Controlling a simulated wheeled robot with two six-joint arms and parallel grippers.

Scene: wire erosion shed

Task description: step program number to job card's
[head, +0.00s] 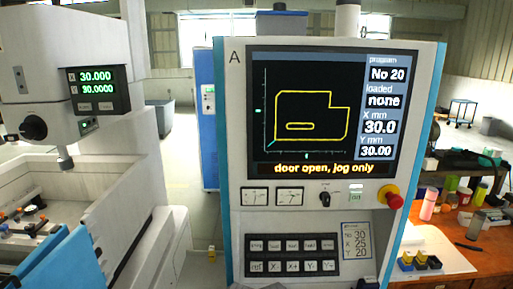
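The control panel (234,150) stands upright in the middle of the head view, marked A. Its screen (312,112) shows program No 20, loaded none, X 30.0 and Y 30.00. Yellow text on the screen reads "door open, jog only". The job card (356,241) on the panel's lower right reads No 30, X 25, Y 20. Neither of my grippers is in view.
A red stop knob (394,200) and a dark rotary switch (325,198) sit under the screen. The machine (30,70) with a green readout (97,85) stands at left. At right, an orange bench (490,240) holds bottles, paper and small blocks.

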